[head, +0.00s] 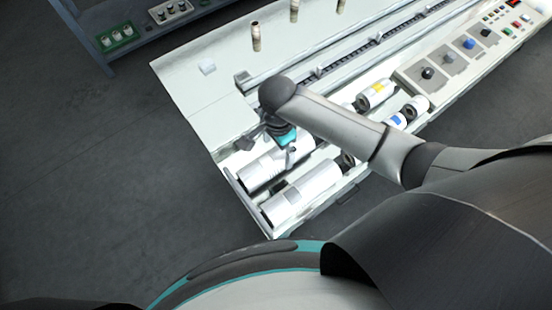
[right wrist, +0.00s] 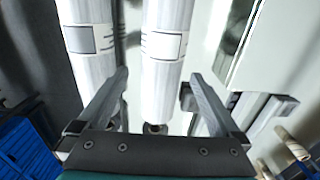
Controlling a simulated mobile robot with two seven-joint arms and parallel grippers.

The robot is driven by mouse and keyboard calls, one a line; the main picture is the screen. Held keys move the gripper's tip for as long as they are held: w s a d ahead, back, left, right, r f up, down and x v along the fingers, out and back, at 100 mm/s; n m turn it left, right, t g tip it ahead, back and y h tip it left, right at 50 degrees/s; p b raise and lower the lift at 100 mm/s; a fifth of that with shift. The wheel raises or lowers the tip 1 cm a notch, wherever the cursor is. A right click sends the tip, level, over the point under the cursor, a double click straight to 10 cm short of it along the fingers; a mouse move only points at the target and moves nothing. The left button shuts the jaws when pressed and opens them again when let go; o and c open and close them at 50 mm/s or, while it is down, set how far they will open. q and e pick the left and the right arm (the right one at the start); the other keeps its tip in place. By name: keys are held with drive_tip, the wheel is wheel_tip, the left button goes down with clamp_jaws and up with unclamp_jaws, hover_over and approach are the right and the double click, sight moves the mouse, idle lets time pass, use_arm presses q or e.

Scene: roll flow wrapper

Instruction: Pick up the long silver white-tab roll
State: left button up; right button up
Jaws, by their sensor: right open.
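The long silver white-tab roll (right wrist: 160,85) lies between my right gripper's fingers in the right wrist view, its white label facing up. In the head view the same roll (head: 260,173) is the rear of two long rolls at the machine's near left end, partly hidden by my gripper. My right gripper (head: 267,152) is open above it, one finger to each side; its fingers (right wrist: 160,75) also show in the right wrist view. Contact with the roll cannot be told. A second silver roll (right wrist: 92,70) with a grey label lies parallel, nearer the front (head: 300,194). My left gripper is not in view.
Shorter rolls with a yellow band (head: 376,93) and a blue band (head: 398,121) lie farther right. A control panel (head: 462,50) sits at the upper right. Brown posts (head: 256,38) stand behind. A blue shelf (head: 150,35) is at upper left; the floor left is clear.

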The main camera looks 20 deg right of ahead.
sight(276, 155)
drive_tip(key=shift+w+a+f+b, duration=0.1)
drive_tip(key=shift+f+b, duration=0.3)
drive_tip(key=shift+f, duration=1.25)
drive_tip(key=shift+w+a+f+b, duration=0.1)
drive_tip(key=shift+f+b, duration=0.25)
drive_tip(key=shift+f, duration=1.3)
drive_tip(key=shift+c, duration=0.2)
drive_tip(key=shift+d, duration=0.1)
clamp_jaws()
drive_tip(key=shift+r, duration=0.1)
